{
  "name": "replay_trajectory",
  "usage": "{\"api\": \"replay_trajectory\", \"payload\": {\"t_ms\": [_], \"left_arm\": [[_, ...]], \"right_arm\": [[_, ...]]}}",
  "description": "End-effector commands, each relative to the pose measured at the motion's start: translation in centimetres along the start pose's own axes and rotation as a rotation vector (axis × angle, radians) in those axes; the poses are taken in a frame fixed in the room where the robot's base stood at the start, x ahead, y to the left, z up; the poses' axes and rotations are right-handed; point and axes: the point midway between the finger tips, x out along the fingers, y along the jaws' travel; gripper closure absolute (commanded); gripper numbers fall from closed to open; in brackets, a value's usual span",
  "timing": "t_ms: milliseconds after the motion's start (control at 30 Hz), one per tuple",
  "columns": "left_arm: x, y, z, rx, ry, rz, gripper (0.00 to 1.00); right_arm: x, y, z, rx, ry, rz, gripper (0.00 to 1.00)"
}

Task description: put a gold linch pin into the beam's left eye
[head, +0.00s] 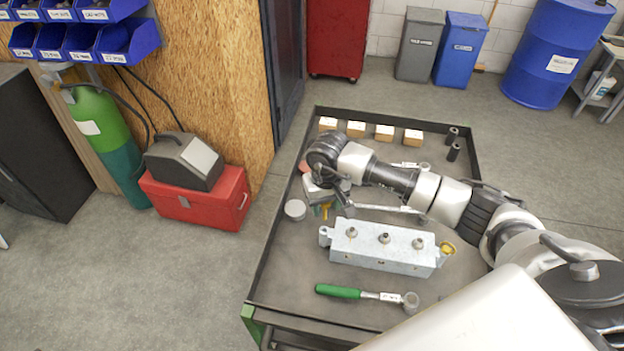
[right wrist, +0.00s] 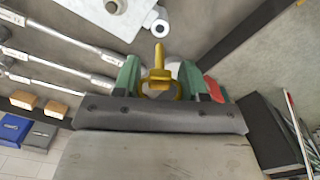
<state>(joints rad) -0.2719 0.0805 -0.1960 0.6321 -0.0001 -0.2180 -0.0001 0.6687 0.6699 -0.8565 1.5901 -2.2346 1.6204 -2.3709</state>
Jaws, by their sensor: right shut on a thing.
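The grey metal beam (head: 384,246) lies on the cart top, with several studs along its upper face. Its left eye (head: 325,236) sticks out at the left end and looks empty; an eye (right wrist: 157,21) also shows in the right wrist view. One gold pin (head: 447,248) is at the beam's right end. My right gripper (head: 327,209) is beyond the left eye, apart from it. In the right wrist view its green fingers (right wrist: 158,80) are shut on another gold linch pin (right wrist: 158,72), its shank pointing towards the eye. My left gripper is out of view.
A round grey can (head: 295,209) stands left of the gripper. A green-handled ratchet (head: 360,293) lies in front of the beam. Wrenches (right wrist: 65,72) lie under my right arm. Wooden blocks (head: 385,132) and black cylinders (head: 453,152) line the back. A raised rim (head: 272,240) edges the cart.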

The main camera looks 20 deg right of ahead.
Motion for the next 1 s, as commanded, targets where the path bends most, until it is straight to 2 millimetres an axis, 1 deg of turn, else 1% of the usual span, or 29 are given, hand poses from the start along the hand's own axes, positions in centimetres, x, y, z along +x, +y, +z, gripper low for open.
{"api": "replay_trajectory", "payload": {"t_ms": [33, 200, 333, 467, 600, 767, 1000], "left_arm": [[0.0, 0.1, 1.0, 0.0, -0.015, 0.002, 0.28], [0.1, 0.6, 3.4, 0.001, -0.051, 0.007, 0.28], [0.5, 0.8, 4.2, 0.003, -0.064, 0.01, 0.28], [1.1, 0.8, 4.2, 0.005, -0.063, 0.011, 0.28], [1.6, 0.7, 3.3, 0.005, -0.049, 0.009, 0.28], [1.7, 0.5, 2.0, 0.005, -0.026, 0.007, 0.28], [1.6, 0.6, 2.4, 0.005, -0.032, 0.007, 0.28]], "right_arm": [[0.0, 0.0, -0.1, 0.001, -0.001, -0.001, 0.77], [0.7, 0.0, -0.1, 0.002, -0.003, -0.001, 0.77], [1.8, 0.0, -0.1, 0.002, -0.004, -0.001, 0.77], [2.9, 0.0, -0.1, 0.002, -0.003, -0.002, 0.77], [4.0, 0.0, -0.1, 0.002, -0.002, -0.001, 0.77], [4.2, 0.0, -0.1, 0.001, -0.001, -0.001, 0.77], [4.2, 0.0, -0.1, 0.001, -0.001, -0.001, 0.77]]}}
